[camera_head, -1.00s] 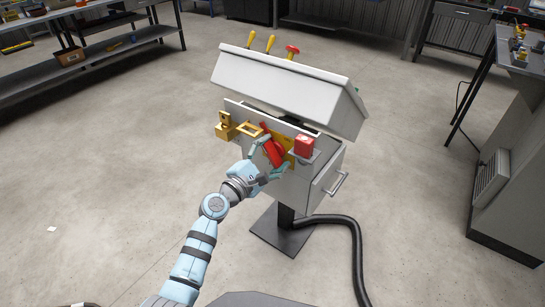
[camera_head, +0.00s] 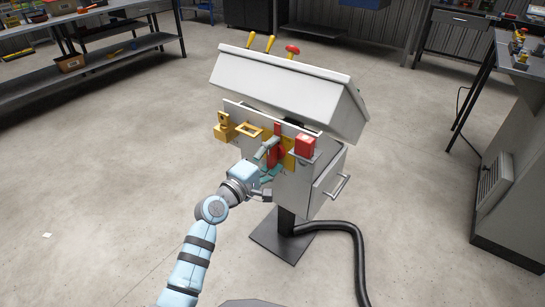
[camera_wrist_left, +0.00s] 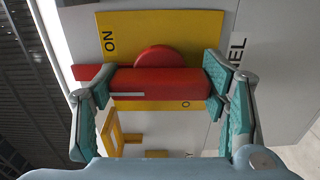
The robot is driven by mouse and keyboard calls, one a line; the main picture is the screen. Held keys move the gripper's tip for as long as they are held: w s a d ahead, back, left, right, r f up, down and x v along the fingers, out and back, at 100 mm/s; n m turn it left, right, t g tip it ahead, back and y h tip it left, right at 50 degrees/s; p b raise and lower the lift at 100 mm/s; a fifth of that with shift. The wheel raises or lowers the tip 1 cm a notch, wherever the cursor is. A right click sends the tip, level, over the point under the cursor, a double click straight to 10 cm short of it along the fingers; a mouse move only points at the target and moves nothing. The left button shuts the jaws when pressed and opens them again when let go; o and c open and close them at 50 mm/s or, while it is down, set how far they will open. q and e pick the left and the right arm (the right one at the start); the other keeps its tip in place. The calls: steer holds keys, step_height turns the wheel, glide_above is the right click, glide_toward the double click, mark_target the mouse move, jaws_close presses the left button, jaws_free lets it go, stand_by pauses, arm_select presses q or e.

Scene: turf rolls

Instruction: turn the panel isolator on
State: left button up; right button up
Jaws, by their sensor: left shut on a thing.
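The panel isolator has a red handle (camera_head: 277,153) on a yellow plate (camera_head: 289,160), on the front of a grey cabinet. The handle stands about upright in the head view. In the left wrist view the red handle (camera_wrist_left: 160,84) lies across the picture, with a pale mark near its left end. The yellow plate (camera_wrist_left: 190,38) carries the word ON at upper left; another label is mostly hidden behind the handle. My left gripper (camera_head: 269,165) is shut on the handle; its teal pads (camera_wrist_left: 158,92) are at the handle's two ends. My right gripper is not in view.
A red block (camera_head: 305,146) sits right of the handle, and yellow fittings (camera_head: 224,129) are to its left. A sloped hood (camera_head: 285,85) overhangs the panel. A black hose (camera_head: 350,235) runs from the stand across the floor. The floor at left is clear.

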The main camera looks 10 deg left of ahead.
arm_select(q)
steer(key=shift+f, duration=0.15)
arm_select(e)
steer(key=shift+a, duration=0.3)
arm_select(q)
steer(key=o, duration=1.2)
steer(key=shift+c, duration=0.2)
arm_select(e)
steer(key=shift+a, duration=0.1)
arm_select(q)
steer(key=shift+s, duration=0.15)
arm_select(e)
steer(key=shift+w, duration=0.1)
arm_select(q)
steer(key=v, duration=1.1)
steer(key=shift+s, duration=0.4)
steer(key=shift+a, duration=0.15)
